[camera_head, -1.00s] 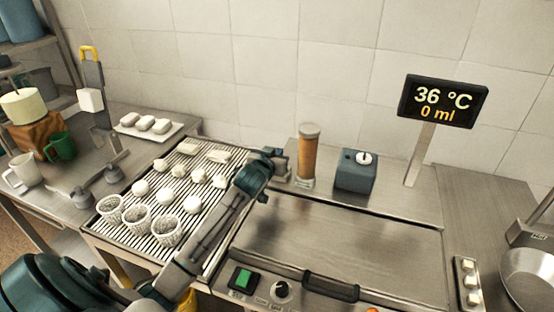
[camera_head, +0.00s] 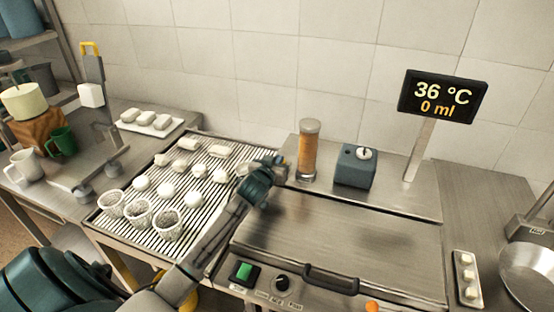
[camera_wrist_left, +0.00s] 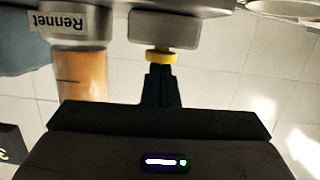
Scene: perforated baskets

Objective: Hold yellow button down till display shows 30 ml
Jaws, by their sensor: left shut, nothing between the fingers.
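The display (camera_head: 442,96) on a post at the back right reads 36 °C and 0 ml. The rennet dispenser (camera_head: 308,150) is an upright cylinder with orange liquid; its labelled body also shows in the left wrist view (camera_wrist_left: 82,75). The yellow button (camera_wrist_left: 161,57) sits on a grey block beside it in the left wrist view. My left gripper (camera_wrist_left: 161,72) is shut and empty, its tips lined up with the button and very close; I cannot tell whether they touch. In the head view my left gripper (camera_head: 277,163) is just left of the dispenser. My right gripper is not in view.
A blue-grey box (camera_head: 356,168) stands right of the dispenser. A steel vat lid (camera_head: 330,235) lies in front. White perforated baskets (camera_head: 168,224) and white pieces stand on the slatted rack (camera_head: 195,205) at left. A pan (camera_head: 530,275) is at far right.

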